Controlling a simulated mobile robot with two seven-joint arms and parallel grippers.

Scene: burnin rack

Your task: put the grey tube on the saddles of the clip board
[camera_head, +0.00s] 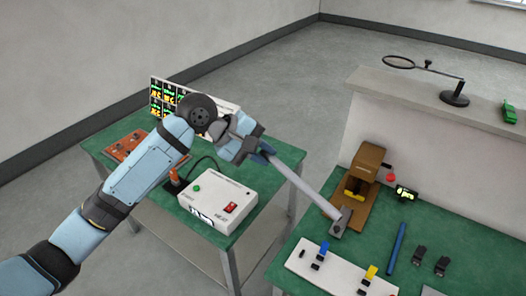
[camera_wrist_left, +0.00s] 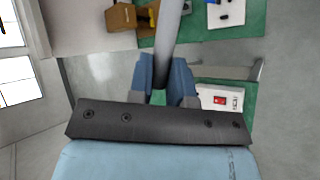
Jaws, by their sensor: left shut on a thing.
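My left gripper (camera_head: 262,151) is shut on the grey tube (camera_head: 304,186) near one end. The tube slants down to the right, its far end close to a small grey block (camera_head: 341,222) by the workbench edge; I cannot tell if they touch. In the left wrist view the tube (camera_wrist_left: 169,28) runs up from between the blue fingers (camera_wrist_left: 166,75). A white board (camera_head: 330,268) with blue and yellow clips lies at the front of the right green bench, probably the clip board. Two small black saddle-like pieces (camera_head: 419,255) sit to its right. My right gripper is not seen.
A brown fixture (camera_head: 365,182) with a red knob stands behind the board. A blue rod (camera_head: 396,246) lies on the green top. A white box with a red switch (camera_head: 231,207) is on the left table. A floor gap separates the tables.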

